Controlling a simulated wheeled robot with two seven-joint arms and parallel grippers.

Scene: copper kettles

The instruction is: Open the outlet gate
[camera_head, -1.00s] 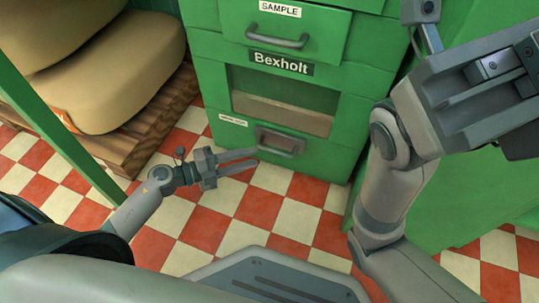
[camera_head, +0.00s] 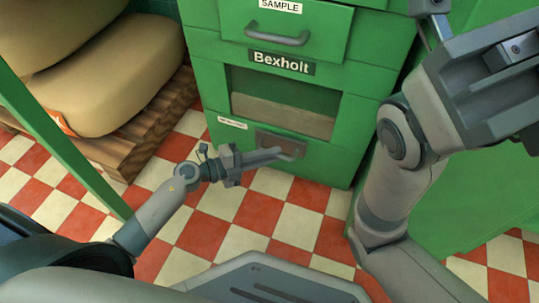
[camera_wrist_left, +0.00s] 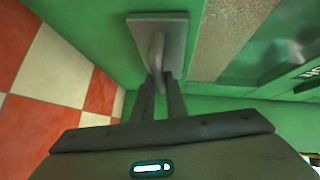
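The outlet gate (camera_head: 268,141) is a small grey plate with a bar handle, low on the front of the green Bexholt machine (camera_head: 210,75). In the left wrist view the plate (camera_wrist_left: 177,40) stands out from green, its handle (camera_wrist_left: 156,48) running toward my fingers. My left gripper (camera_head: 283,153) is at the handle, and its two fingers (camera_wrist_left: 161,82) lie close on either side of the handle's near part. It looks shut on the handle. Part of the plate is hidden behind the fingers. My right arm fills the right side; its fingertips are not clearly visible.
Above the gate is a recessed window (camera_head: 284,103), then a SAMPLE drawer (camera_head: 281,25). Full sacks (camera_head: 110,80) lie on a wooden pallet (camera_head: 150,130) at left. A green post (camera_head: 60,145) slants down the left side. Red and white floor tiles (camera_head: 245,212) are clear in front.

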